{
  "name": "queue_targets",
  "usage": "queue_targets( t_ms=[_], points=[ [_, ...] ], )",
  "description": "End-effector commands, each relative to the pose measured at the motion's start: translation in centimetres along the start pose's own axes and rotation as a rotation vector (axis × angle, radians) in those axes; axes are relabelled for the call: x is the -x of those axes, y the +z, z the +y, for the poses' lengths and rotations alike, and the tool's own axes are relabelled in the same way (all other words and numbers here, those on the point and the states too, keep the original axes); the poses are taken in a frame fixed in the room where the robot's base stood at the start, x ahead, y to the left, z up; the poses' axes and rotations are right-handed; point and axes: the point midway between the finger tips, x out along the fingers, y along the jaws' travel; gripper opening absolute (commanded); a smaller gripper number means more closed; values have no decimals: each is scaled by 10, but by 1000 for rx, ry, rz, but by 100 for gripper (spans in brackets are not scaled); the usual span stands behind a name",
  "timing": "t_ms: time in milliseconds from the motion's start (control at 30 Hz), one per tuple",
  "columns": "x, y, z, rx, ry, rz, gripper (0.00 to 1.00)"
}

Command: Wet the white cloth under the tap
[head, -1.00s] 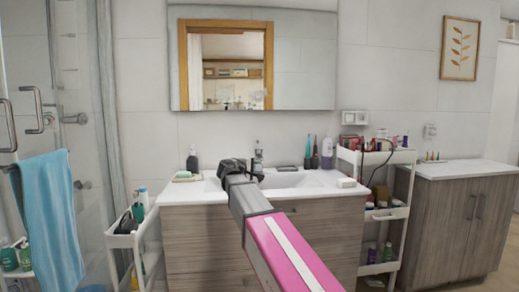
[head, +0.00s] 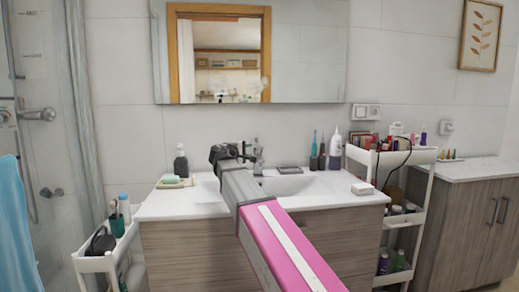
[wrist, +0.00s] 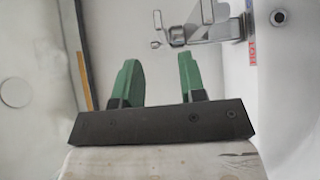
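My gripper (head: 226,153) is over the left side of the sink (head: 300,184), just left of the tap (head: 257,156) in the head view. In the wrist view its two green fingers (wrist: 158,80) stand apart with nothing visible between them. I cannot make out the white cloth for certain. A pale, mottled surface (wrist: 160,164) fills the bottom of the wrist view, and I cannot tell what it is. A small white block (head: 362,189) lies on the counter's right end.
A soap dish (head: 172,183) and a dark soap bottle (head: 181,162) stand left of the sink. Loaded white carts flank the vanity (head: 190,250). A blue towel (head: 14,230) hangs far left.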

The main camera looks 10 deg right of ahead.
Motion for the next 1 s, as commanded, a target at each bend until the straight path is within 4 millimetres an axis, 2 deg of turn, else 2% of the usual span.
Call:
queue_targets(
  t_ms=[300,500,700,1000],
  points=[
    [-56,-2,0,0,-1,-2,38],
    [-84,-1,1,0,0,-1,38],
    [-98,0,0,-1,0,-1,38],
    [-100,0,0,-1,0,0,38]
  ],
)
